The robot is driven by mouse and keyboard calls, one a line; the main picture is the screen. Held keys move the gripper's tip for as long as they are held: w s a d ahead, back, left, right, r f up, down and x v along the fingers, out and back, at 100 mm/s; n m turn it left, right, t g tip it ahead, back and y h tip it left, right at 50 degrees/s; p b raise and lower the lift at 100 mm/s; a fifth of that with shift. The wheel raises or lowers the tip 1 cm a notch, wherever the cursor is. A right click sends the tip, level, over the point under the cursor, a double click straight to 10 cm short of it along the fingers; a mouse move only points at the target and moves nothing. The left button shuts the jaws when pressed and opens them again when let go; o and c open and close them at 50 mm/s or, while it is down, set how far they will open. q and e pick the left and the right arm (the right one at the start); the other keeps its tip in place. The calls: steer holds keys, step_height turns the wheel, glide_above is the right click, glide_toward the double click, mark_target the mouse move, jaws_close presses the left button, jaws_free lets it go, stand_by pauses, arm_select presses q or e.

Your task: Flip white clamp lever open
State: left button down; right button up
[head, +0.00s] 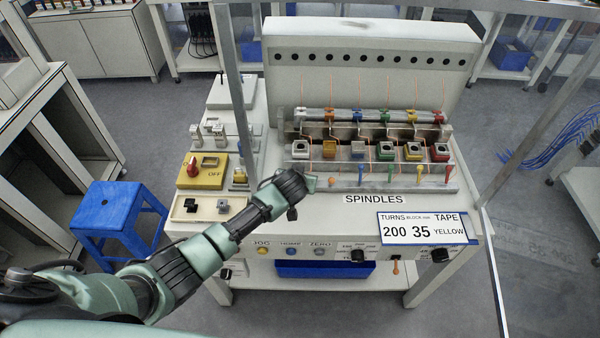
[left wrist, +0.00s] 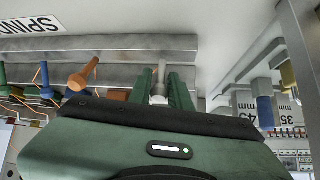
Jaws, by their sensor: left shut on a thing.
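The spindle row has several coloured blocks, with the white block (head: 300,150) at its left end. My left gripper (head: 311,183) is at the front left corner of the row, below the white block. In the left wrist view its two green fingers (left wrist: 162,92) are closed around the white clamp lever (left wrist: 160,74), whose grey stem points toward the metal rail (left wrist: 110,43). In the head view the gripper hides this lever. My right gripper is not in view.
The orange lever (head: 332,182) stands just right of my gripper, then the blue lever (head: 361,174) and several more. The yellow switch box (head: 203,170) and a shallow tray (head: 184,218) lie to the left. The TURNS sign (head: 428,229) is at front right.

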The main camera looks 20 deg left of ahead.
arm_select(q)
steer(key=t+b, duration=0.1)
steer(key=s+f+b, duration=0.1)
steer(key=shift+d+t+y+b, duration=0.15)
steer(key=shift+t+y+b, duration=0.15)
steer(key=shift+t, duration=0.1)
steer(key=shift+r+t+b, duration=0.15)
steer(key=shift+t+b, duration=0.35)
steer(key=shift+b, duration=0.2)
steer(key=c, duration=1.4)
jaws_free()
steer(key=v, duration=0.8)
steer(key=shift+b, duration=0.35)
